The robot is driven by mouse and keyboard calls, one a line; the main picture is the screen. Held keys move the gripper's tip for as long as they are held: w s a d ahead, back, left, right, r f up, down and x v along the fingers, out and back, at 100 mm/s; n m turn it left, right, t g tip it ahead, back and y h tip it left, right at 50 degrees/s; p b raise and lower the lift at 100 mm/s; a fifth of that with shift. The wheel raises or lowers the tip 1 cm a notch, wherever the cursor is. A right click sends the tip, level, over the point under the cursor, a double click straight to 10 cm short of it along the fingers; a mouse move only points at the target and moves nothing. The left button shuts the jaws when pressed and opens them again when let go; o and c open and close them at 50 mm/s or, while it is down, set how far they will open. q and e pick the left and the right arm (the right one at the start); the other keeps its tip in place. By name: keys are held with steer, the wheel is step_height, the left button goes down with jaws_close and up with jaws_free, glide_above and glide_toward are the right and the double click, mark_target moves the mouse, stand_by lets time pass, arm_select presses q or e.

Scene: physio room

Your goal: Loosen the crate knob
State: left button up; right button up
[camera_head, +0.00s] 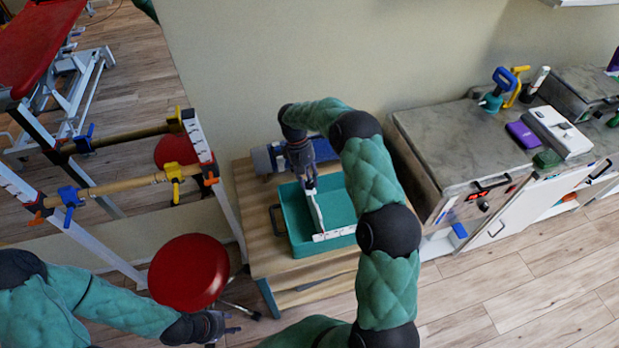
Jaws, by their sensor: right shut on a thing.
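A teal crate (290,232) stands on a wooden table against the wall. A white bar (316,210) runs inside it, with a second white strip (334,234) at its near end. My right gripper (309,187) points down over the crate's far side. It is shut at the far end of the white bar, where the crate knob seems to be; the fingers mostly hide what they hold. My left gripper (232,322) is low beside the red stool, away from the crate, with its fingers apart and empty.
A red stool (189,272) stands left of the wooden table (258,255). Wooden parallel bars (120,183) are further left. A blue-grey object (262,160) lies behind the crate. A grey-topped cabinet (440,140) with several items stands to the right.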

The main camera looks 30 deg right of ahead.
steer(key=n, duration=0.1)
steer(key=n+h, duration=0.1)
steer(key=n, duration=0.1)
steer(key=shift+s+a+f+n, duration=0.1)
steer(key=shift+a+f+n, duration=0.05)
steer(key=shift+a+n, duration=0.2)
steer(key=shift+s+a+n+h, duration=0.15)
steer(key=shift+n+h, duration=0.35)
steer(key=shift+n, duration=0.55)
steer(key=shift+f+t, duration=0.15)
steer(key=shift+t, duration=0.15)
steer(key=o, duration=1.1)
steer(key=shift+p, duration=0.3)
steer(key=shift+r, duration=0.25)
steer(key=shift+w+r, duration=0.2)
steer(key=v, duration=1.1)
steer(key=shift+a+r, duration=0.15)
